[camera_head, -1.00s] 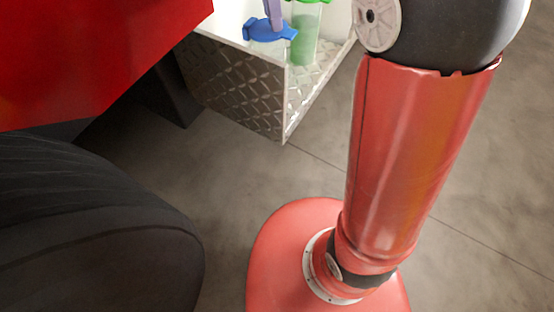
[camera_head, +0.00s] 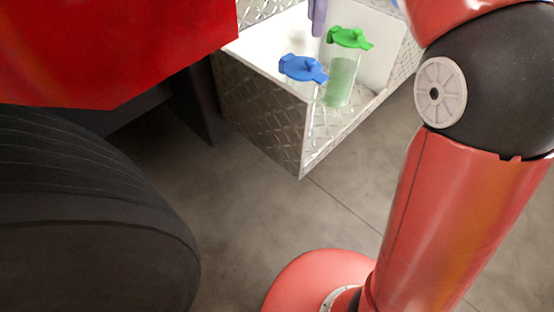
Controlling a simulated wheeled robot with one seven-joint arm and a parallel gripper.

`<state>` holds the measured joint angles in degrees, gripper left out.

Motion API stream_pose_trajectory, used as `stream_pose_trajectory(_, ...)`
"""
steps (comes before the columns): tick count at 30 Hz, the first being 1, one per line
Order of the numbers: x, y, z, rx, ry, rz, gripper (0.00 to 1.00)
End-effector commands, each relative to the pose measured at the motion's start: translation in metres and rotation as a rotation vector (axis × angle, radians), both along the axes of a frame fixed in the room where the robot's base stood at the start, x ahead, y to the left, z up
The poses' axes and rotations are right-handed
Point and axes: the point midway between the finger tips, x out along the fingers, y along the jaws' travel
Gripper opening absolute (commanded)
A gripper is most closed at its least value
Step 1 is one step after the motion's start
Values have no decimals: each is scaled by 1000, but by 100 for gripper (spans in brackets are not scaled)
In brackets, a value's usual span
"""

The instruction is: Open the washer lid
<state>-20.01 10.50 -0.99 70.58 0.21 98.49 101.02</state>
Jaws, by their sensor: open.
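A blue lid (camera_head: 303,68) sits on a clear container in an open metal bin (camera_head: 262,115) at the top middle. A green lid (camera_head: 349,38) sits on a clear container of pale green liquid (camera_head: 340,80), right of and behind the blue one. Both lids look shut. I cannot tell which is the washer lid. My red arm (camera_head: 450,215) fills the right side, with its black joint at the upper right. My gripper is not clearly in view.
A purple-grey piece (camera_head: 317,17) hangs in at the top edge above the bin; I cannot tell what it is. A red body panel (camera_head: 110,50) and a black tyre (camera_head: 90,220) block the left. Grey floor (camera_head: 270,210) is clear between tyre and arm.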

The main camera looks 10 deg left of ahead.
Motion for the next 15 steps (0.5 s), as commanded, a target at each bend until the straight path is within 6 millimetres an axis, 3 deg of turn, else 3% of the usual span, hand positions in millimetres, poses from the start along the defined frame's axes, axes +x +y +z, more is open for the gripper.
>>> stream_pose_trajectory(15,-59,-65,-23,-1,-156,447,43)
